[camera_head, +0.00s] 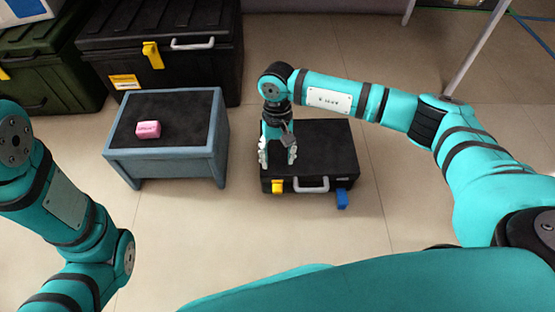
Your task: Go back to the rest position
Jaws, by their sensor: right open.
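My right gripper (277,154) is open and empty, pointing down over the left part of a black case (325,150) on the floor. I cannot tell whether the fingertips touch the case. My right arm reaches in from the right, bent at the elbow. My left arm is bent at the left edge, and its gripper is out of view.
A pink block (148,129) lies on the dark top of a blue-grey low table (215,130). The case has a grey handle, a yellow latch (277,187) and a blue latch (342,198). Large black (200,65) and green (50,65) boxes stand behind. The floor (430,215) is clear.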

